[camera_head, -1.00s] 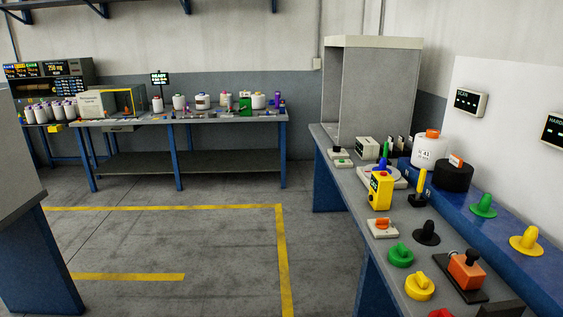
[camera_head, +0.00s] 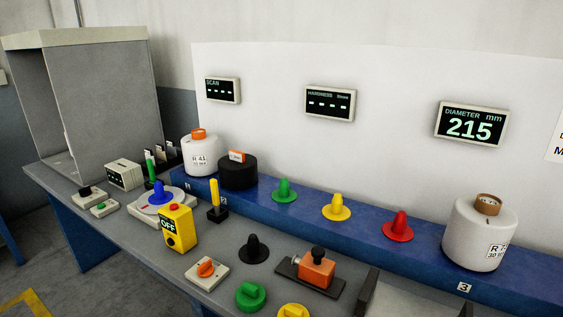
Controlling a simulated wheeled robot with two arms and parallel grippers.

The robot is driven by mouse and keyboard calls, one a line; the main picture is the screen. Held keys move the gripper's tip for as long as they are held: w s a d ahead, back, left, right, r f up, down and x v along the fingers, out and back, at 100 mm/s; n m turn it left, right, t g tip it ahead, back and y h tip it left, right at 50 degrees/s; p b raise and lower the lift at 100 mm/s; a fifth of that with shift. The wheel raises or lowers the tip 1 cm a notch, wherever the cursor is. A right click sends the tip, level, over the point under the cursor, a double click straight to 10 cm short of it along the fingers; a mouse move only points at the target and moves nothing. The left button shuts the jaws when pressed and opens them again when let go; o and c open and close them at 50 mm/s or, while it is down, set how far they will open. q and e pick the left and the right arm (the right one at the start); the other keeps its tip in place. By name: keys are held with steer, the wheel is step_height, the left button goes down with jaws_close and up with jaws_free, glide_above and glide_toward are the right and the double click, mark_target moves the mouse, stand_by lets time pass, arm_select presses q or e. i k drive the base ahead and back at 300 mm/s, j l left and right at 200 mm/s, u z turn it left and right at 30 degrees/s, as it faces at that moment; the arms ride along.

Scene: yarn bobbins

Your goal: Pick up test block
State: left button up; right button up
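No object in the head view is clearly marked as the test block, so I cannot tell which it is. A black round block (camera_head: 238,174) with a small orange and white piece on top sits on the blue ledge. An orange block-like device (camera_head: 316,271) with a black knob stands on a dark base on the bench. Neither of my grippers is in view.
The grey bench (camera_head: 135,229) also holds a yellow OFF box (camera_head: 179,229), a black cone (camera_head: 254,249) and an orange-knob switch (camera_head: 206,271). On the blue ledge (camera_head: 360,235) stand coloured cones and white bobbins (camera_head: 201,157) (camera_head: 478,236). A grey booth (camera_head: 112,105) stands at left.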

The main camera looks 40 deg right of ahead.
mark_target(238, 170)
steer(key=i+j+z, duration=0.25)
steer(key=z, duration=0.15)
steer(key=i+j+z, duration=0.25)
steer(key=z, duration=0.15)
steer(key=i+j+z, duration=0.15)
steer(key=j+z, duration=0.2)
steer(key=j, duration=0.15)
steer(key=i+j+z, duration=0.1)
steer(key=j+z, duration=0.3)
